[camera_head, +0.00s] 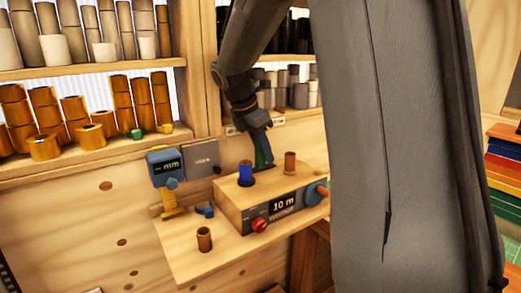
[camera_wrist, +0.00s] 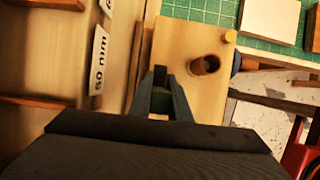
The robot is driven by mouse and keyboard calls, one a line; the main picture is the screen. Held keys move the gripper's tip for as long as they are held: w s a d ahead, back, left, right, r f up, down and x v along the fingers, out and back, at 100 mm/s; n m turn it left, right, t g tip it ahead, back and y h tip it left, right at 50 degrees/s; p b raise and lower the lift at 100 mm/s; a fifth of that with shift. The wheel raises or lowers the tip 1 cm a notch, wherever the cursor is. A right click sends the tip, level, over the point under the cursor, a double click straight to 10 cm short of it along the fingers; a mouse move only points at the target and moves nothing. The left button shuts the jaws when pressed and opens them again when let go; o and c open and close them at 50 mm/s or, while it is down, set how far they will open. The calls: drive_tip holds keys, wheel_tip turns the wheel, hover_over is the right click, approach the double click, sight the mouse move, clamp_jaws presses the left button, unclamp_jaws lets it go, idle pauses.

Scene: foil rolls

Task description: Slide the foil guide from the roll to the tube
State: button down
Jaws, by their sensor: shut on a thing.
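The wooden winding box (camera_head: 232,207) has a "10 m" display. A blue roll (camera_head: 245,174) stands upright at the left of its top and a brown tube (camera_head: 290,163) upright at the right. My gripper (camera_head: 263,150) is at the back of the box, between roll and tube in the picture. In the wrist view my gripper (camera_wrist: 160,88) is shut on a dark green piece (camera_wrist: 160,103), which appears to be the foil guide; the fingers hide much of it. The tube (camera_wrist: 205,66) is to the right and ahead of the fingertips there. The roll is not visible in that view.
A red knob (camera_head: 259,225) and a blue crank (camera_head: 316,193) are on the box. A blue and yellow "mm" gauge (camera_head: 165,168) and a loose brown tube (camera_head: 204,239) are on the bench (camera_head: 190,265). Shelves of rolls (camera_head: 95,140) stand behind.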

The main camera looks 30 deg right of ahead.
drive_tip(key=shift+d, duration=0.15)
drive_tip(key=c, duration=1.6)
unclamp_jaws()
drive_tip(key=shift+c, duration=0.2)
drive_tip(key=shift+r, duration=0.1)
drive_tip(key=p+v, duration=0.7)
drive_tip(key=shift+a+r, duration=0.25)
drive_tip(key=shift+r, duration=0.05)
